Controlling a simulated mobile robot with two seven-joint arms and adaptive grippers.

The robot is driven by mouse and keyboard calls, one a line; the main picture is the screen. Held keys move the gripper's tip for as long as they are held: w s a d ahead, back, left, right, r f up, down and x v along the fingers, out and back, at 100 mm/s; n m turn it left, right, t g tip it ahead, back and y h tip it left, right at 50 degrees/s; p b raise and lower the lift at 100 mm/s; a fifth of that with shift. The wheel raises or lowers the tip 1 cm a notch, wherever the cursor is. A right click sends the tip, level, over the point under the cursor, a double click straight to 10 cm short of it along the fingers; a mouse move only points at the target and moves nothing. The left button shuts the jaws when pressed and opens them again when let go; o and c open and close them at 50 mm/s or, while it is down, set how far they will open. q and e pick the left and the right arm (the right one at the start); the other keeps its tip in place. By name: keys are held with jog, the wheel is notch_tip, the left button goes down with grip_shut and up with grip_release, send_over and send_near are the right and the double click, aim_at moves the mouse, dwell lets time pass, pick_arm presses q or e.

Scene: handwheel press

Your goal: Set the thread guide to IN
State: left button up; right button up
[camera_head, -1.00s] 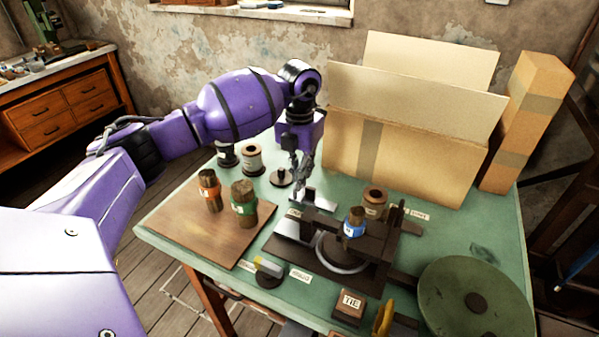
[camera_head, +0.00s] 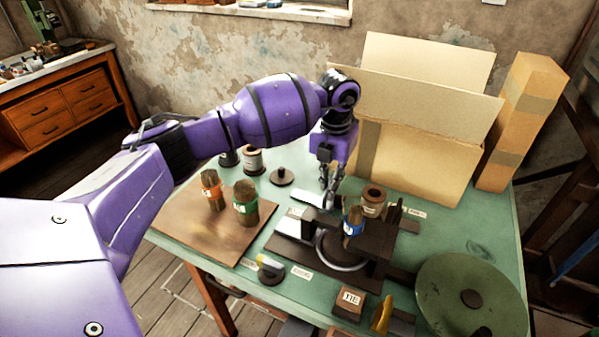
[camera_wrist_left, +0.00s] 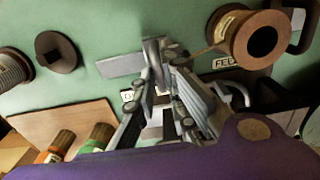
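The handwheel press (camera_head: 375,243) stands mid-table, a blue-banded spool (camera_head: 353,222) on it. A pale metal piece (camera_head: 312,198), which may be the thread guide, lies at its back left; a grey plate (camera_wrist_left: 118,66) shows there in the left wrist view. My left gripper (camera_head: 329,188) points down at the piece's right end. In the left wrist view its fingertips (camera_wrist_left: 165,62) are close together beside a rounded grey part; whether they grip it is unclear. A small label (camera_wrist_left: 128,96) is partly hidden by a finger, so I cannot read the guide's setting. My right gripper is out of view.
A brown spool (camera_head: 373,200) stands close right of the left gripper. A cardboard box (camera_head: 430,165) is behind it. Orange (camera_head: 211,190) and green-banded (camera_head: 245,203) spools stand on a brown board (camera_head: 190,228). A green disc (camera_head: 450,300) is at front right.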

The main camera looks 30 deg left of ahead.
pick_arm(q)
jog(key=shift+o, duration=1.3)
jog(key=shift+d+r, duration=0.1)
jog(key=shift+d, duration=0.1)
jog(key=shift+w+a+r, duration=0.1)
jog(key=shift+r, duration=0.3)
notch_tip(320, 180, up, 11)
